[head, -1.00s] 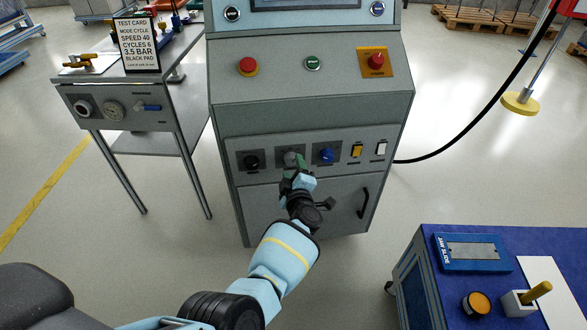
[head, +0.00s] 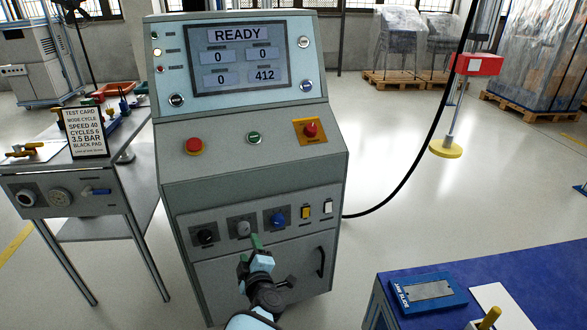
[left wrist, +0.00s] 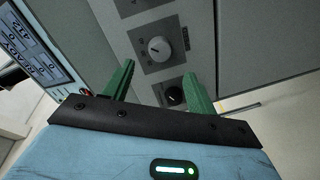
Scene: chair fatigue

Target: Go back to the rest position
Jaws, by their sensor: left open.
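My left gripper (head: 256,240) is in front of the grey control cabinet (head: 240,170), just below its row of knobs. In the left wrist view its two green fingers (left wrist: 158,85) are apart with nothing between them. The grey knob (head: 243,228) stands clear beyond the fingertips, and it also shows in the left wrist view (left wrist: 158,48). A black knob (head: 206,237) is to its left and a blue knob (head: 278,219) to its right. The cabinet's screen (head: 240,60) reads READY, with 412 at lower right. My right gripper is not in view.
A side table (head: 75,190) with a test card (head: 85,132) stands left of the cabinet. A blue-topped bench (head: 540,262) with a blue jaw slide plate (head: 428,291) is at lower right. A black cable (head: 405,180) runs right of the cabinet.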

